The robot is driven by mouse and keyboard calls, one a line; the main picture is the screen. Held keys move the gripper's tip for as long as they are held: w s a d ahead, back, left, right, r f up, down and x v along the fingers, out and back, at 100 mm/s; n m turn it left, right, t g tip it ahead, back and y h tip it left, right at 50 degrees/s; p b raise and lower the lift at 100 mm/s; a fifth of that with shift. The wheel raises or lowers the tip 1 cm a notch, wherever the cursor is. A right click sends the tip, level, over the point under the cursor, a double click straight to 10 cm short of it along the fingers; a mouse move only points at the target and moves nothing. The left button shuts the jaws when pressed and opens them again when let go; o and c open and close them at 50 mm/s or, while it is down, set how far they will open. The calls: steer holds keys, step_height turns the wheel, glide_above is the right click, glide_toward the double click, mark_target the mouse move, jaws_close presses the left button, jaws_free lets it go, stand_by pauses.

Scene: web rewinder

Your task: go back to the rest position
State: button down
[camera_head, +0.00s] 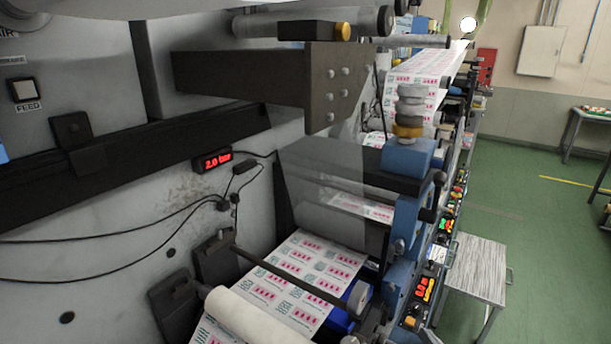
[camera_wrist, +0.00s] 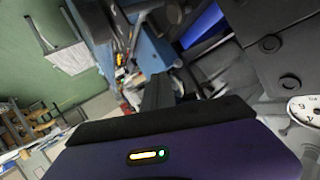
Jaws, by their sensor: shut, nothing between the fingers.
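My gripper (camera_wrist: 160,84) shows in the wrist view as dark fingers, closed together, beyond the purple wrist housing. I see nothing between the fingers. My gripper does not show in the head view. The printed label web (camera_head: 305,268) runs through the machine in the head view, over a pale roller (camera_head: 255,318) at the bottom. A blue bracket (camera_head: 408,160) with a stack of grey and yellow discs stands right of the web.
A dark plate (camera_head: 335,85) with bolts juts out from the grey wall. A small streaked table (camera_head: 478,268) stands right of the machine, and it also seems to show in the wrist view (camera_wrist: 72,60). The green floor (camera_head: 545,240) to the right is mostly clear.

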steer(key=s+a+n+b, duration=0.1)
steer(key=s+a+b, duration=0.2)
steer(key=s, duration=1.7)
steer(key=s+a+n+t+b, duration=0.1)
steer(key=s+a+n+b, duration=0.1)
steer(key=s, duration=1.8)
steer(key=shift+s+a+f+n+h+b, duration=0.3)
steer(key=shift+a+h+b, duration=0.1)
steer(key=shift+a+b, duration=0.4)
